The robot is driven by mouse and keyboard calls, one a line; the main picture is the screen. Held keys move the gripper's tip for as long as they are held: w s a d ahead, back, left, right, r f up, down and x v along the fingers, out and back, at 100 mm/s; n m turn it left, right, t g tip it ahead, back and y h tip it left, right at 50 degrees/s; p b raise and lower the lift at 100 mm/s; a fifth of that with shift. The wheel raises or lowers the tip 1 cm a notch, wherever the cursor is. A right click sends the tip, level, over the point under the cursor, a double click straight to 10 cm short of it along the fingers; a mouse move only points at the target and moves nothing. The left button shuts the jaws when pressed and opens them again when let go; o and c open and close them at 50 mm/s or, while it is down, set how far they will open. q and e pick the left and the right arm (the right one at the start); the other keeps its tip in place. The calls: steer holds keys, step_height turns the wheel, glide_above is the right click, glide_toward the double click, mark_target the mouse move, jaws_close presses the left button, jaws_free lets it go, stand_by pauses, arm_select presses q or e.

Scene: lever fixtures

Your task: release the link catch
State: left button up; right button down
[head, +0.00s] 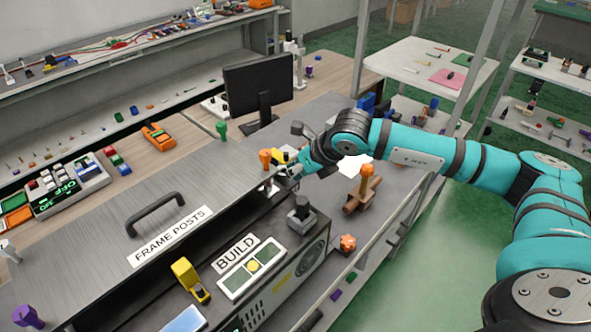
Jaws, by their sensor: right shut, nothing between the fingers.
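My right arm reaches in from the right, and my right gripper (284,172) is at the far end of the grey panel (185,180) marked FRAME POSTS. The gripper is shut and empty. An orange-topped post (264,157) stands just left of its fingers; I cannot tell whether they touch. A small yellow part (280,156) shows right beside the fingers, partly hidden by the gripper. No part is labelled as the link catch, so I cannot tell which one it is. My left gripper is out of view.
A grey lever block (301,216) and a BUILD button panel (252,266) sit in front of the gripper. A yellow lever (190,279) is nearer. A brown block with an orange knob (364,188) stands right, below my arm. A monitor (258,88) stands behind.

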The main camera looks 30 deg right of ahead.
steer(key=shift+r, duration=0.15)
steer(key=shift+r+g, duration=0.2)
steer(key=shift+g, duration=0.1)
